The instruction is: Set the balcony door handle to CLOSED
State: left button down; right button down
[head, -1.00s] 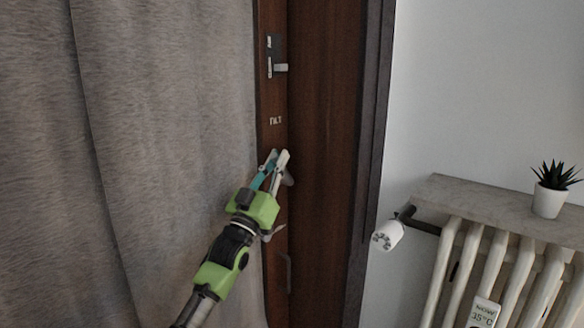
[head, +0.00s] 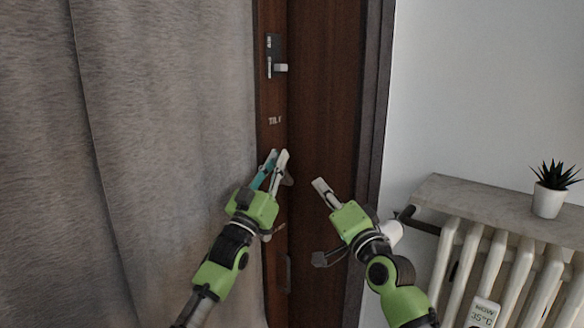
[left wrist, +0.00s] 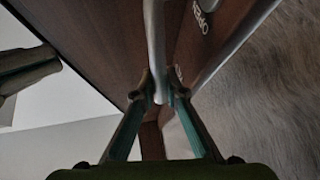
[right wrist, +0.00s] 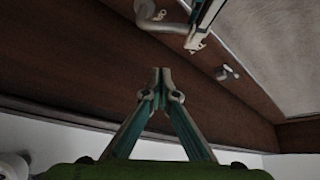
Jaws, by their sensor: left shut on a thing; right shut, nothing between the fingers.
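The balcony door handle (head: 288,180) is a grey bar on the dark brown door, mostly hidden behind my left gripper in the head view. My left gripper (head: 277,157) is shut on it; the left wrist view shows the handle bar (left wrist: 155,45) between the fingertips. A "TILT" label (head: 275,121) is on the door above the handle. An "OPEN" label (left wrist: 203,15) shows in the left wrist view. My right gripper (head: 318,184) is shut and empty, to the right of the handle and apart from it. The right wrist view shows the curved handle (right wrist: 172,24) beyond my right fingertips.
A grey curtain (head: 160,150) hangs at the left. A lock plate with a pale latch (head: 280,67) sits higher on the door. A radiator (head: 480,260) under a stone shelf (head: 470,203), with a potted plant (head: 549,195), stands at the right.

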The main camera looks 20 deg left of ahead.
jog(key=w+a+r, duration=0.6)
jog(key=a, duration=0.1)
jog(key=s+a+f, duration=0.1)
jog(key=s+f, duration=0.1)
jog(key=shift+s+a+f, duration=0.3)
jog(key=shift+a+f, duration=0.1)
dwell(0.7)
